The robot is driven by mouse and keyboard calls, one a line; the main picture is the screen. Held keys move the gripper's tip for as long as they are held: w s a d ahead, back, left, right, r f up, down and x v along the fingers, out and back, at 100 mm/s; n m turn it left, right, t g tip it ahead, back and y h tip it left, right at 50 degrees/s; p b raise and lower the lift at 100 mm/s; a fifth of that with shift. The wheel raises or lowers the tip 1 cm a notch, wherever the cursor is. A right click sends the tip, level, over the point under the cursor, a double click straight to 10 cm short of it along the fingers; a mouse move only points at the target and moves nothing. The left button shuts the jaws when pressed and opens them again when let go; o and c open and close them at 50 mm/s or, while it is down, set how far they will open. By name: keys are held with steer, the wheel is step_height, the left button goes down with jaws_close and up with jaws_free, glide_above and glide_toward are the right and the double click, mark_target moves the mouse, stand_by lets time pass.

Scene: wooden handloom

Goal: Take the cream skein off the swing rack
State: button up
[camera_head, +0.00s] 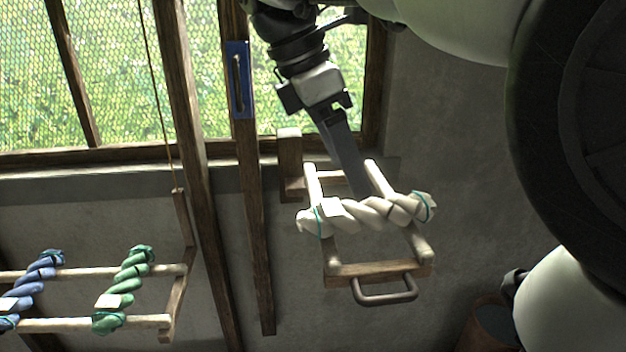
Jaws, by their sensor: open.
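The cream skein (375,212) is a twisted bundle with teal ties near both ends and a pale tag. It lies across the two pale rails of the swing rack (375,269), which has a wooden front bar and a metal handle. My gripper (354,187) comes down from above, just behind the middle of the skein. Its fingers overlap the skein's far edge in the picture, and I cannot tell whether they touch it. The gripper is open; the gap between its fingers is hard to see from here.
Another rack (90,323) at the lower left carries a green skein (126,290) and a blue skein (38,281). Wooden posts and a blue plate with a handle (238,80) stand left of my arm. A brown pot (487,325) is at the lower right.

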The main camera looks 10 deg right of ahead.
mark_target(363, 204)
steer(key=x, duration=0.8)
steer(key=shift+d+f, duration=0.1)
steer(key=shift+f, duration=0.05)
steer(key=c, duration=1.2)
